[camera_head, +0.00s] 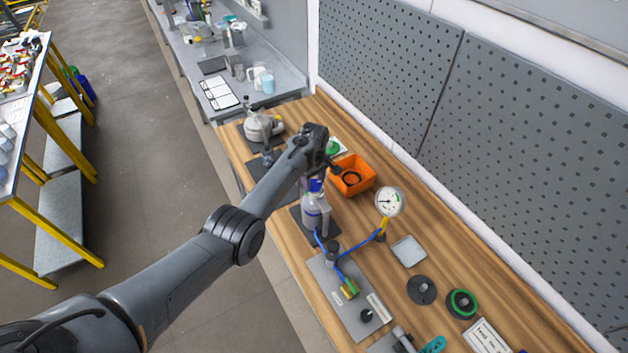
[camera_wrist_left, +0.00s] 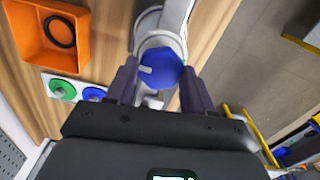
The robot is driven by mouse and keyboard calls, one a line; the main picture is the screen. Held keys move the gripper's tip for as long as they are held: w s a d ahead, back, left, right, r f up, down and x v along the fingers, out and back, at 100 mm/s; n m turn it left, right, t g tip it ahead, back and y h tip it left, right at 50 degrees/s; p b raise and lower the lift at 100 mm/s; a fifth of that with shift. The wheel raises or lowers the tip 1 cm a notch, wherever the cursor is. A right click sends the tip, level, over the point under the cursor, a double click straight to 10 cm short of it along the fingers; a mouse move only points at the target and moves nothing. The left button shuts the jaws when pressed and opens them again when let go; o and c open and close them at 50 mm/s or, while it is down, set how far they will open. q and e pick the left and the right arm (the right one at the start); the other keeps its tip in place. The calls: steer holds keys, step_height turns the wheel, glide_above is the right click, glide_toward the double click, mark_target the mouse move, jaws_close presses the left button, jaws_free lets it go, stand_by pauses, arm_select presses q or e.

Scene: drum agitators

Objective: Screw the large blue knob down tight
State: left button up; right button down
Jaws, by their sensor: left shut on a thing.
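The large blue knob (camera_wrist_left: 160,68) sits on top of a grey-white body with a handle (camera_head: 313,211). In the head view the knob (camera_head: 315,186) shows just below my left gripper (camera_head: 320,176). In the left wrist view the fingers of my left gripper (camera_wrist_left: 160,75) are on either side of the knob and shut on it. The knob has a small white mark on its side. Its seat and any gap below it are hidden. My right gripper is in neither view.
An orange bin (camera_head: 354,188) with a black ring inside stands close beside the body. A white plate with a green knob (camera_wrist_left: 62,89) lies near the bin. A pressure gauge (camera_head: 390,202) with blue hose stands to the right. Grey-black discs (camera_head: 421,290) lie farther along the bench.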

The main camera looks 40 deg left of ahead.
arm_select(q)
steer(key=shift+m, duration=0.4)
steer(key=shift+c, duration=0.2)
steer(key=shift+m, duration=0.3)
steer(key=m+p, duration=0.1)
steer(key=m, duration=0.8)
steer(key=shift+m+p, duration=0.3)
steer(key=m, duration=0.3)
steer(key=shift+w+d+r+m, duration=0.1)
steer(key=shift+m, duration=0.3)
steer(key=m, duration=0.2)
steer(key=shift+m, duration=0.3)
steer(key=shift+m+b, duration=0.45)
steer(key=shift+m, duration=1.65)
steer(key=shift+d+r, duration=0.1)
